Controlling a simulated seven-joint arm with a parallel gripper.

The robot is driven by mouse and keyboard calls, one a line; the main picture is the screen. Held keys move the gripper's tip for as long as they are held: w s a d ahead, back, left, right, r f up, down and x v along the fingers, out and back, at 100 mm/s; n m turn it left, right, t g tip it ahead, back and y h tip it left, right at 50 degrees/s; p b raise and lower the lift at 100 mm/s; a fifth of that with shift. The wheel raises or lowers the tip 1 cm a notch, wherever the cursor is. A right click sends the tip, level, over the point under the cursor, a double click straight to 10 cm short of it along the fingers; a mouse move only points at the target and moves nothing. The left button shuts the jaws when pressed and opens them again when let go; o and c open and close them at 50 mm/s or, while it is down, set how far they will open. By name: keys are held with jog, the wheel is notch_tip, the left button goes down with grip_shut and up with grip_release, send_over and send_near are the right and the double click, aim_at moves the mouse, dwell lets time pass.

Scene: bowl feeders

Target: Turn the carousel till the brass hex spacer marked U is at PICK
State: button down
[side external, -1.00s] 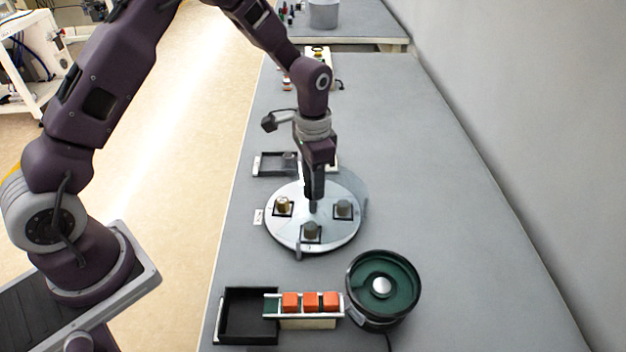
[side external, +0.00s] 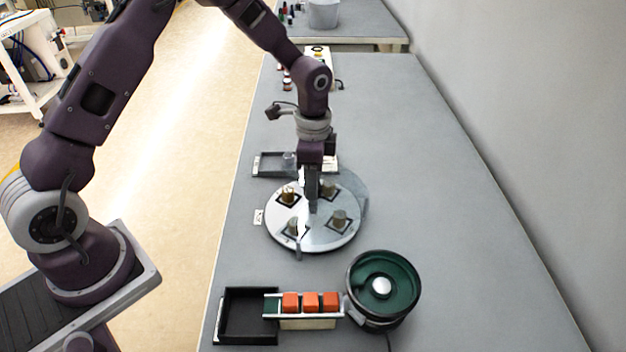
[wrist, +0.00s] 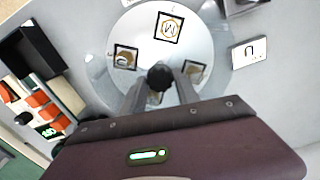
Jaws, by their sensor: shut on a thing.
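The round silver carousel (side external: 313,240) carries several spacers in dark-framed square pockets. A brass one (side external: 287,195) is at the left-back, and duller ones stand at front-left (side external: 292,228), front-right (side external: 338,219) and back (side external: 328,188). In the wrist view the top spacer (wrist: 169,27) bears a letter like M or W. The left one (wrist: 124,58) has a curved mark, perhaps a sideways U or C. The right one (wrist: 194,70) is unreadable and one is mostly hidden by the fingers. My gripper (side external: 312,206) points down, shut on the dark central knob (wrist: 160,77).
A white card marked U (wrist: 249,52) lies beside the carousel near the back tray (side external: 262,164). A small label (side external: 258,216) sits at its left. In front are a black tray (side external: 232,318), orange blocks (side external: 311,301) and a green bowl feeder (side external: 400,275). The right bench is clear.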

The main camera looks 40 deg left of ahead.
jog(key=shift+m, duration=5)
jog(key=shift+a+m, duration=0.1)
jog(key=shift+m, duration=0.5)
jog(key=c, duration=0.9)
grip_release()
notch_tip(320, 180, up, 7)
jog(key=shift+r, duration=0.1)
